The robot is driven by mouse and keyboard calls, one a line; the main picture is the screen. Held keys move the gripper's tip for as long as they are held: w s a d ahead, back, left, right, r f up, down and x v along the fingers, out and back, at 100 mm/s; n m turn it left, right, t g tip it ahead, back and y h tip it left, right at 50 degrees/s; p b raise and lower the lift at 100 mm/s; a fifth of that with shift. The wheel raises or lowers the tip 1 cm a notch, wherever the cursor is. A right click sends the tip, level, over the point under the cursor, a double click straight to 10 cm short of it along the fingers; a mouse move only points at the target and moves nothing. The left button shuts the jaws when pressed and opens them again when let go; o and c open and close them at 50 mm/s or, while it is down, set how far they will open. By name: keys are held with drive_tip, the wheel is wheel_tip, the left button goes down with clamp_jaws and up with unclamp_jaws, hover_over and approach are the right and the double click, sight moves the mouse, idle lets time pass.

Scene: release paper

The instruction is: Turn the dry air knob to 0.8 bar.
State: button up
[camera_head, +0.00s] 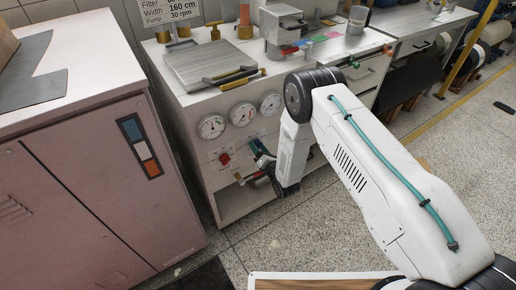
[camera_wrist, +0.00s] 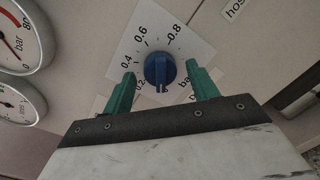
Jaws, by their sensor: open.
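The dry air knob (camera_wrist: 159,68) is a round blue knob on a white scale plate (camera_wrist: 180,35) marked 0.2, 0.4, 0.6 and 0.8. A ridge runs across its face, with a small pale mark at the lower end in the wrist view. My gripper (camera_wrist: 161,72) is open, with one green finger on each side of the knob. Gaps show between both fingers and the knob, and how deep the fingers reach is unclear. In the head view my gripper (camera_head: 259,152) is at the cabinet's front panel and hides the knob.
Pressure gauges (camera_head: 242,114) sit above on the panel, and a red knob (camera_head: 224,158) is to the left. A pink cabinet (camera_head: 85,190) stands at the left. A metal plate (camera_head: 208,66) lies on the bench top. The floor in front is mostly clear.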

drive_tip(key=shift+w+a, duration=0.2)
drive_tip(key=shift+w, duration=0.1)
